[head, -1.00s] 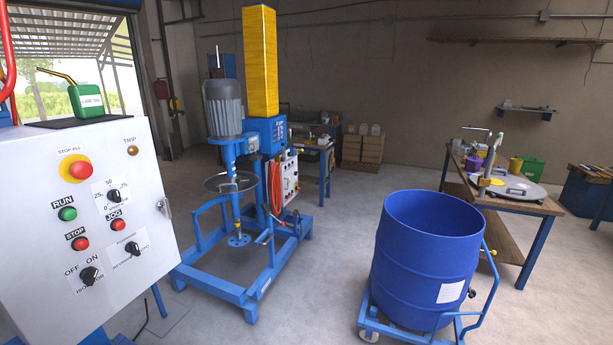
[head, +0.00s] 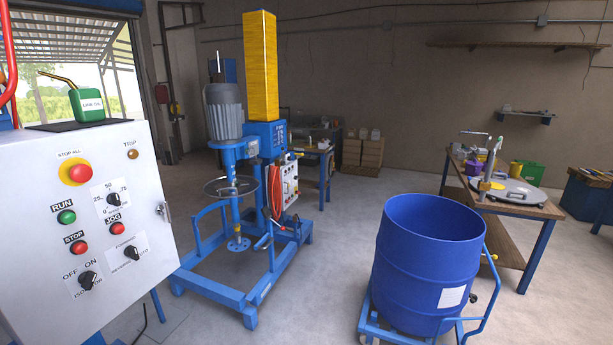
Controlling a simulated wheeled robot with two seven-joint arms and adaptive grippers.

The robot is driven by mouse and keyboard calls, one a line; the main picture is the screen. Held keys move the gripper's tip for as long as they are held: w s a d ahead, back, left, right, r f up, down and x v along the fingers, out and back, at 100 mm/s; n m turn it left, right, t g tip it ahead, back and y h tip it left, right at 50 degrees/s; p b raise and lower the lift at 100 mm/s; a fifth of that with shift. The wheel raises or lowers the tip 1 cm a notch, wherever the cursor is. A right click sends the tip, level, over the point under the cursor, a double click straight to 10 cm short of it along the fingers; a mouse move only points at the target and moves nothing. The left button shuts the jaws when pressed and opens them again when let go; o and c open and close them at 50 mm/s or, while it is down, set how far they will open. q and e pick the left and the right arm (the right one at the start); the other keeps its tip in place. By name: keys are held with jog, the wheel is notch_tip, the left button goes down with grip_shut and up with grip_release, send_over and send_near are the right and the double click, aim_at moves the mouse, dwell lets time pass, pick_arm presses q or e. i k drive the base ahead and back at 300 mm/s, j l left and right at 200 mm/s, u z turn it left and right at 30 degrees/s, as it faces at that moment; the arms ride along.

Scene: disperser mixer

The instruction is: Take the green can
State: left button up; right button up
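The green can (head: 88,104) with a white label and a long yellowish spout stands upright on a dark mat (head: 60,126) on top of the white control cabinet (head: 75,210), at the upper left of the head view. Its spout points up and to the left. Neither of my grippers shows in the head view, so I cannot tell their state or their distance from the can.
The blue mixer (head: 225,200) with a yellow column stands right of the cabinet. A blue drum (head: 425,265) on a wheeled dolly stands at the front right. A workbench (head: 510,210) is behind it. A red tube (head: 8,60) runs left of the can. Grey floor lies between.

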aim_at(87, 105)
jog(key=i+u, duration=0.3)
jog(key=u, duration=0.15)
jog(key=i+l+u, duration=0.2)
jog(key=u, duration=0.3)
jog(key=i+l+u, duration=0.25)
jog(key=u, duration=0.2)
jog(key=i+l+u, duration=0.2)
jog(key=l+u, duration=0.25)
jog(key=i+l+u, duration=0.1)
jog(key=l+u, duration=0.2)
jog(key=u, duration=0.15)
jog(key=i+l+u, duration=0.1)
jog(key=l+u, duration=0.7)
jog(key=u, duration=0.15)
